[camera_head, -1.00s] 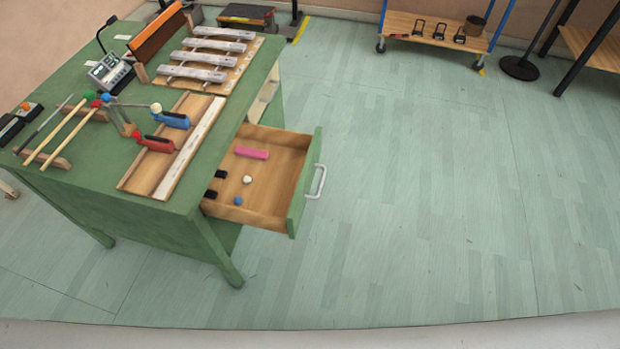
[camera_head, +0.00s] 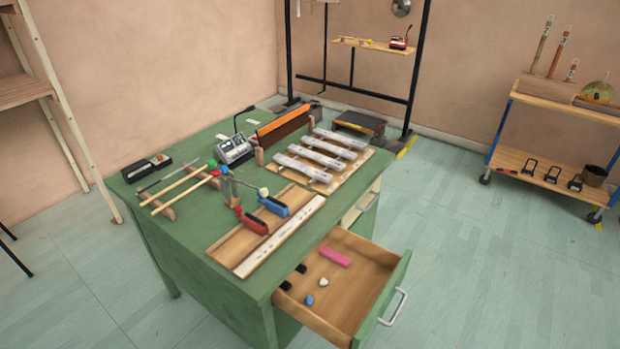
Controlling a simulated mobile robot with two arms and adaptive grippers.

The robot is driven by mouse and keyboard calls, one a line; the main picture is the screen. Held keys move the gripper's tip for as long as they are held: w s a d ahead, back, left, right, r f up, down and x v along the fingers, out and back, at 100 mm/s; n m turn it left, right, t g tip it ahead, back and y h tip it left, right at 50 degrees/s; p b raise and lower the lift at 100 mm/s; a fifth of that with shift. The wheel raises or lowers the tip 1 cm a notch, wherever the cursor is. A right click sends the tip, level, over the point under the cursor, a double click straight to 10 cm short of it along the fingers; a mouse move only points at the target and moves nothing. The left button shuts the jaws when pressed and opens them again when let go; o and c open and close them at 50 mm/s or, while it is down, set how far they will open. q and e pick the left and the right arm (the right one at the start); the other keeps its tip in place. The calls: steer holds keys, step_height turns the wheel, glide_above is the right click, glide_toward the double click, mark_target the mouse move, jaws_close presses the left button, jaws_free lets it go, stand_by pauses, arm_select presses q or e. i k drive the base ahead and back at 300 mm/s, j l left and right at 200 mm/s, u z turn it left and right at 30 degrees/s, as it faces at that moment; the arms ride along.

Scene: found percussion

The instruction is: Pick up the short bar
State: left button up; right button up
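Several grey metal bars lie side by side across a wooden frame (camera_head: 318,186) on the green desk. The farthest bar is at the back (camera_head: 341,138), then come a second bar (camera_head: 327,148) and a third bar (camera_head: 311,159), with the nearest bar (camera_head: 299,171) at the front. They look close in length, so I cannot tell surely which is the short one. Neither of my grippers is in view.
The green desk (camera_head: 190,232) has an open drawer (camera_head: 352,306) sticking out at the front right. Two mallets, red and blue clamps (camera_head: 273,206), a meter box (camera_head: 234,150) and an orange-edged board (camera_head: 283,123) share its top. Floor is clear to the right (camera_head: 490,260).

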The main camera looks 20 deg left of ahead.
mark_target(315, 173)
steer(key=i+l+u, duration=0.1)
steer(key=u, duration=0.2)
steer(key=i+l+u, duration=0.1)
steer(key=u, duration=0.25)
steer(key=i+l+u, duration=0.1)
steer(key=l, duration=0.3)
steer(key=i+l+u, duration=0.15)
steer(key=l, duration=0.25)
steer(key=i+l+u, duration=0.1)
steer(key=l, duration=0.3)
steer(key=i+l+u, duration=0.1)
steer(key=l, duration=0.3)
steer(key=i+l+u, duration=0.1)
steer(key=l, duration=0.35)
